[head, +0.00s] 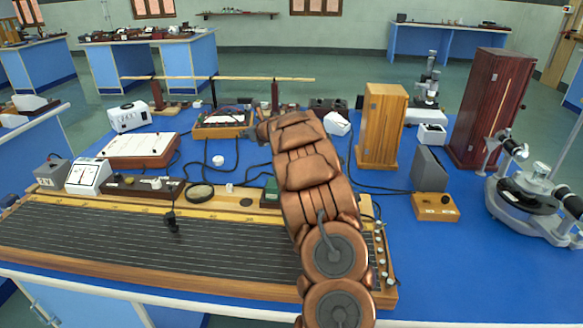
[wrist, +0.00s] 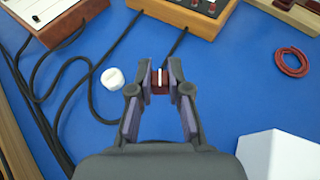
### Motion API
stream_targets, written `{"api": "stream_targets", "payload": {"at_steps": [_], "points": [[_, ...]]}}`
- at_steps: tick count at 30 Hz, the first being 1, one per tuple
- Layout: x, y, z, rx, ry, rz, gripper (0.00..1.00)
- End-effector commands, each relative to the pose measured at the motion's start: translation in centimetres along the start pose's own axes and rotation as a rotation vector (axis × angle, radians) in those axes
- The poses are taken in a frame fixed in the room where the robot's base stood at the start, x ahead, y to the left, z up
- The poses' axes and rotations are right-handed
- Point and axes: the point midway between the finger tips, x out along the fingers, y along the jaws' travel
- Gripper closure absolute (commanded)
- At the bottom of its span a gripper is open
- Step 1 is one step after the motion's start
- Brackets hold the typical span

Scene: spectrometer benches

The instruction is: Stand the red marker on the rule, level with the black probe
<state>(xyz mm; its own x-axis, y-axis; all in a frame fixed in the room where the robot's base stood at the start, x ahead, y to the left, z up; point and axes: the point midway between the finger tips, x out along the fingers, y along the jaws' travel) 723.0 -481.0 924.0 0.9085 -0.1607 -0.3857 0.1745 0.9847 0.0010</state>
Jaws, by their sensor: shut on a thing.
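My gripper (wrist: 160,77) is shut on a small red block with a white line, the red marker (wrist: 159,84), held over the blue bench top in the wrist view. In the head view my arm hides the marker and most of the gripper. The black probe (head: 172,222) stands on the wired board (head: 90,240) at the front left. A pale yellow strip, seemingly the rule (head: 190,209), runs along the far side of that board, behind the probe. My arm crosses over the board's right part.
A white knob-like piece (wrist: 112,78) lies left of my gripper, with black cables beyond it. A white block (wrist: 278,155) is near at right, and a red coil (wrist: 292,62) lies farther off. A wooden box (head: 382,125) stands right of my arm.

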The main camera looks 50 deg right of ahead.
Motion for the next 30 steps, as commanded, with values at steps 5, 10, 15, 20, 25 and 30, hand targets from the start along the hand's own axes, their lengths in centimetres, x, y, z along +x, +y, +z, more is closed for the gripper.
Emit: {"api": "stream_targets", "payload": {"at_steps": [5, 10, 15, 20, 25, 30], "points": [[0.1, -1.2, -1.3, 0.003, 0.001, -0.003, 1.00], [1.2, -1.2, -3.9, 0.003, 0.000, -0.003, 1.00], [2.0, -1.1, -5.6, 0.002, -0.002, -0.003, 1.00], [2.5, -1.1, -6.9, 0.003, 0.000, -0.002, 1.00], [3.3, -1.1, -8.9, 0.004, 0.001, -0.002, 1.00], [3.5, -1.1, -9.4, 0.001, -0.001, -0.003, 1.00]]}}
